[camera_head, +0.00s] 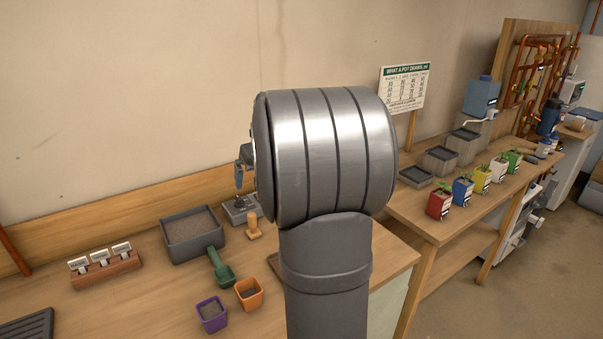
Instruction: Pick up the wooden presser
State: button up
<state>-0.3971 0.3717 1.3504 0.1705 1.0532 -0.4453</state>
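The wooden presser (254,228) stands upright on the workbench, a small light-brown tool with a knob-like handle and a wider base. It is just left of my large silver arm joint. A small grey part that looks like my gripper (240,176) shows at the left edge of that joint, above and left of the presser and apart from it in the picture. Most of the gripper is hidden behind the arm, so whether its fingers are open or shut does not show.
Near the presser are a grey box with a knob (236,212), a soil tray (190,235), a green scoop (221,268), an orange pot (249,293) and a purple pot (212,314). A wooden label rack (105,268) stands left. Bare bench lies between rack and pots.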

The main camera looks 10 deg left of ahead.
jog(key=c, duration=1.1)
jog(key=m+g+h, duration=0.3)
jog(key=m, duration=2.2)
send_over(253, 224)
jog(key=w, duration=0.2)
notch_tip(253, 224, down, 6)
jog(key=f, duration=0.8)
jog(key=a+f, duration=0.1)
jog(key=f, duration=0.3)
jog(key=shift+s+f, duration=0.15)
jog(key=shift+s, duration=0.05)
jog(key=shift+s+d+f, duration=0.15)
jog(key=shift+f, duration=2.5)
